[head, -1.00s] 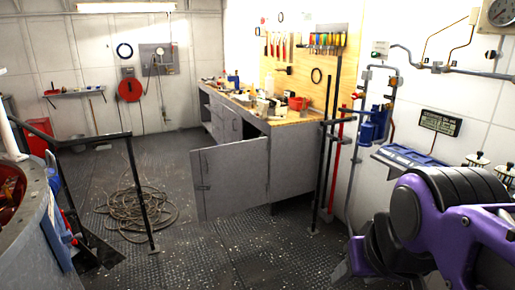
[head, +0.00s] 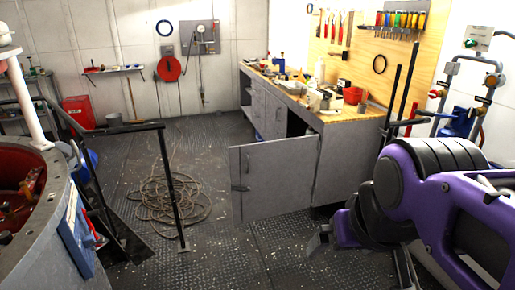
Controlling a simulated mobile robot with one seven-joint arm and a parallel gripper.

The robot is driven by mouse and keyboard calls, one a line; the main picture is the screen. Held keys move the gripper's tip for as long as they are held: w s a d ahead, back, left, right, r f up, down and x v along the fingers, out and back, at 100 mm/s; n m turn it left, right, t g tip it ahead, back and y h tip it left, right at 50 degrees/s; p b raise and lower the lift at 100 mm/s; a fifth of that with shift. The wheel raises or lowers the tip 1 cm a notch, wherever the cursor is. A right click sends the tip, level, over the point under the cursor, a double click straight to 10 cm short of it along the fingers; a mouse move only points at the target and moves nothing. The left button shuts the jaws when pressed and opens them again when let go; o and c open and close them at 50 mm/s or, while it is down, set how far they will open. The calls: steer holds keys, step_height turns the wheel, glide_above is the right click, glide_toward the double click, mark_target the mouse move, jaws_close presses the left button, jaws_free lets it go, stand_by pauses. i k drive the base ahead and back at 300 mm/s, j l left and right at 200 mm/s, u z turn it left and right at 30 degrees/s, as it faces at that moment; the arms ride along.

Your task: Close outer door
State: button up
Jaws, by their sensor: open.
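The outer door (head: 275,178) is a flat grey panel on the near end of the grey workbench cabinet (head: 352,160). It stands wide open, swung out over the deck. Its right edge meets the cabinet's near front corner, and small dark fittings show near its left edge. A dark opening (head: 298,124) shows above and behind it. My gripper (head: 322,240) is at the end of my purple and black arm, low and right of the door in the picture. It is open and partly hidden by the arm. It appears apart from the door.
A coiled hose or rope (head: 172,198) lies on the deck left of the door. A black railing (head: 168,190) stands nearer, beside a round grey tank (head: 40,235). Dark upright posts (head: 404,85) stand right of the cabinet.

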mark_target(279, 175)
steer(key=i+j, duration=0.15)
steer(key=i, duration=0.4)
steer(key=i+j, duration=0.15)
steer(key=i, duration=0.4)
steer(key=i+j, duration=0.1)
steer(key=i, duration=0.45)
